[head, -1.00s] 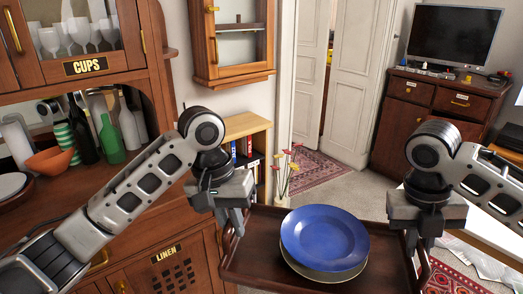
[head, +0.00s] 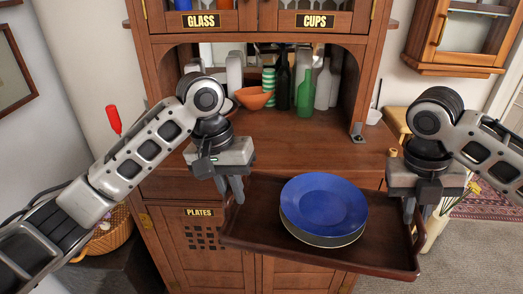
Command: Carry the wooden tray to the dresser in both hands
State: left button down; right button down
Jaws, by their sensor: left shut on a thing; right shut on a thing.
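The wooden tray (head: 270,252) is dark brown and held in front of me, with a stack of plates on it. The top plate (head: 325,205) is blue and a paler plate (head: 318,240) shows under it. My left gripper (head: 233,190) is shut on the tray's left end. My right gripper (head: 415,215) is shut on its right end. The fingers partly hide both grips. The dresser (head: 290,130) stands straight ahead, with a wooden worktop behind the tray and doors below, one labelled PLATES (head: 200,212).
An orange bowl (head: 254,98), a green bottle (head: 305,95) and other bottles stand at the back of the worktop. The worktop's front middle is clear. A wicker basket (head: 108,238) is at lower left. A vase (head: 436,226) stands at right near the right gripper.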

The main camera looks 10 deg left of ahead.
aim_at(257, 150)
jog(key=u, duration=0.45)
jog(key=i, duration=1)
